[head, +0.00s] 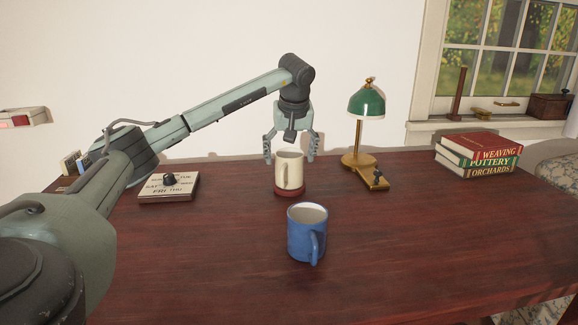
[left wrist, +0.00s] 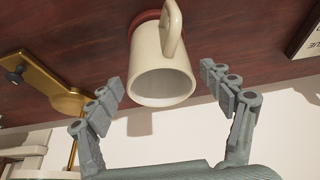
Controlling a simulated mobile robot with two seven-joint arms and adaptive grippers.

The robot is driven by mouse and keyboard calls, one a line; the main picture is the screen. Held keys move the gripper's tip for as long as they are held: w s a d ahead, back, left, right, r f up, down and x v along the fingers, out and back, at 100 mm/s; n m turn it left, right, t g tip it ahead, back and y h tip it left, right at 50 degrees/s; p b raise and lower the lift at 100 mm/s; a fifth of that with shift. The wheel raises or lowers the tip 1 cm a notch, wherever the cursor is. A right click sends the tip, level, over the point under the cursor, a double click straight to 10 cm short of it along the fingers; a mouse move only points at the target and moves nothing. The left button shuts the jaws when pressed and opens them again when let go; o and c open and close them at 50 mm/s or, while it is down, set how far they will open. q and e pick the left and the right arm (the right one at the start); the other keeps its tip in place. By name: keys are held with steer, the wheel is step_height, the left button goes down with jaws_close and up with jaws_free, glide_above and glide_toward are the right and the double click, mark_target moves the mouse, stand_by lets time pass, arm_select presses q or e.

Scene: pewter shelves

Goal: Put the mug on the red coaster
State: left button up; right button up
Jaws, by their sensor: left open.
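A cream mug (head: 289,172) stands upright on the red coaster (head: 289,193) near the middle back of the table. A blue mug (head: 307,233) stands upright on the bare table, nearer to me. My left gripper (head: 291,158) is open above the cream mug, with its fingers apart on either side of the rim. In the left wrist view, the cream mug (left wrist: 163,75) lies between and beyond the open fingers (left wrist: 168,83), and a strip of the red coaster (left wrist: 146,18) shows at its base. My right gripper does not show.
A green-shaded brass lamp (head: 366,103) stands right of the cream mug. Books (head: 481,155) are stacked at the back right. The dark wooden table (head: 420,240) is clear at the front right.

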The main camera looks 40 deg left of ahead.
arm_select(q)
steer(key=v, duration=0.6)
steer(key=shift+d+r, duration=0.15)
steer(key=shift+r, duration=0.1)
steer(key=shift+s+d+r, duration=0.15)
steer(key=shift+s+r, duration=0.05)
steer(key=shift+r, duration=0.2)
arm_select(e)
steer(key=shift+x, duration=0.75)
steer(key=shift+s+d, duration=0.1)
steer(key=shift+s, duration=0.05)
